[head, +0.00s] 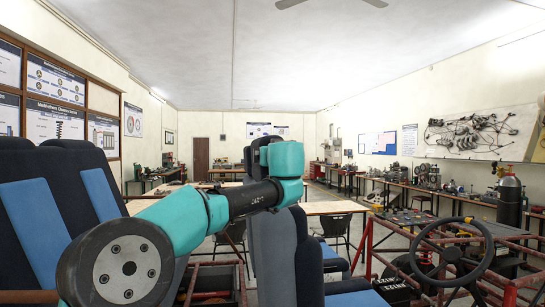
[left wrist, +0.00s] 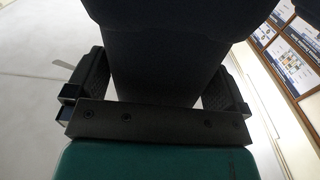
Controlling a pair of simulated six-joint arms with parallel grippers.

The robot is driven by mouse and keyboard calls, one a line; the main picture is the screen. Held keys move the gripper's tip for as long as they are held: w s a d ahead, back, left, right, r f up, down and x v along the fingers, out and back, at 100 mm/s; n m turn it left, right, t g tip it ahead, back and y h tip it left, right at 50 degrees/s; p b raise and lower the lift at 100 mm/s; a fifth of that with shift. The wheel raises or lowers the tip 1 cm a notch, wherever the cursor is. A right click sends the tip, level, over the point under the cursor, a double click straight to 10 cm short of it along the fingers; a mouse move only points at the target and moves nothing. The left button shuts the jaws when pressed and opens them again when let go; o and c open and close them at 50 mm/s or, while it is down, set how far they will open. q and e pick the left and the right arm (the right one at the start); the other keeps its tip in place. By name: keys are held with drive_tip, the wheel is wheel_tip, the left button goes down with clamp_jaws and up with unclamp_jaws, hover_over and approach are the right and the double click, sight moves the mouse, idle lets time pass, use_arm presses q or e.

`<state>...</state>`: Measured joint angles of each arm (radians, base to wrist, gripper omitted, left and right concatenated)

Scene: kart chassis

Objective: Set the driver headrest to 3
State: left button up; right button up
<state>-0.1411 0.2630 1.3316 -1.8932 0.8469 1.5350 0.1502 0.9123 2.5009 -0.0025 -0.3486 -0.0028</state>
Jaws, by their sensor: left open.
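The driver seat (head: 272,250), dark grey with blue panels, stands in the middle of the head view, left of the steering wheel (head: 453,251). My left arm reaches across to the top of this seat, and its teal wrist hides most of the headrest. In the left wrist view my left gripper (left wrist: 163,78) is open, with one finger on each side of the dark headrest (left wrist: 165,40). Narrow light gaps show beside the headrest's lower part; contact higher up is unclear. The headrest's height setting cannot be read. My right gripper is not in view.
Other dark seats with blue panels (head: 45,215) stand at the left. Red frame tubes (head: 368,245) and the steering wheel lie to the right. Work tables (head: 330,208) stand behind the driver seat.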

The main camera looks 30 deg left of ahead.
use_arm(q)
drive_tip(key=shift+w+a, duration=0.25)
drive_tip(key=shift+c, duration=0.4)
